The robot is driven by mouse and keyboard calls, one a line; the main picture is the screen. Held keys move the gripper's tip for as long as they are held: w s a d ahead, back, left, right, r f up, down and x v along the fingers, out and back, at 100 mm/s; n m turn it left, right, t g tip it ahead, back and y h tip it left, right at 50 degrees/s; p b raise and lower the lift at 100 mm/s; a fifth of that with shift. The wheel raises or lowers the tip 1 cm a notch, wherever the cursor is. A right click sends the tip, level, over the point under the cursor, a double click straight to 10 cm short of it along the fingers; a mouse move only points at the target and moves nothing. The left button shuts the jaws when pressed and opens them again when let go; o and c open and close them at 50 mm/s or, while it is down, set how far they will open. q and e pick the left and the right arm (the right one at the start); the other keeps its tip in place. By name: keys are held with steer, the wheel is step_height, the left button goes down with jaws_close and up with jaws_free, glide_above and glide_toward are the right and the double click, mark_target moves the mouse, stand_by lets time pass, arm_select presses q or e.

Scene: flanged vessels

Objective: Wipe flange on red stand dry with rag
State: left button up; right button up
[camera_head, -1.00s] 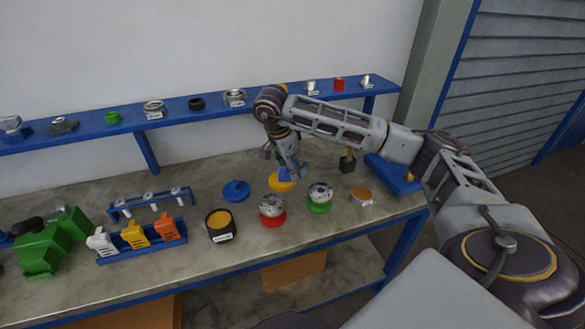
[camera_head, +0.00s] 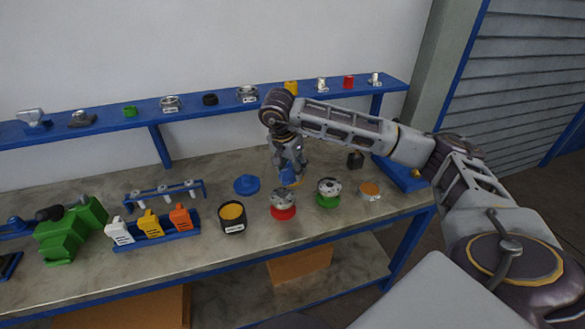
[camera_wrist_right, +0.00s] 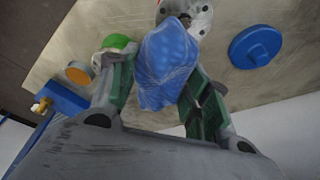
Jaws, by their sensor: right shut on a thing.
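The flange on the red stand (camera_head: 283,204) sits on the bench, a grey metal ring with its red base below. It also shows partly at the top of the right wrist view (camera_wrist_right: 200,18), with the blue rag covering part of it. My right gripper (camera_head: 288,172) is shut on the blue rag (camera_wrist_right: 166,62), just behind and above this flange in the head view. I cannot tell whether the rag touches the flange. A similar flange on a green stand (camera_head: 328,192) stands to its right. My left gripper is not in view.
A blue disc (camera_head: 246,184) lies left of the gripper. A black tub (camera_head: 232,217) with orange contents stands left of the red stand. A small round tin (camera_head: 370,190) is to the right. A rack of coloured bottles (camera_head: 151,229) and a green machine (camera_head: 72,232) are farther left.

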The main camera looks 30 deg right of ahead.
steer(key=shift+n, duration=0.6)
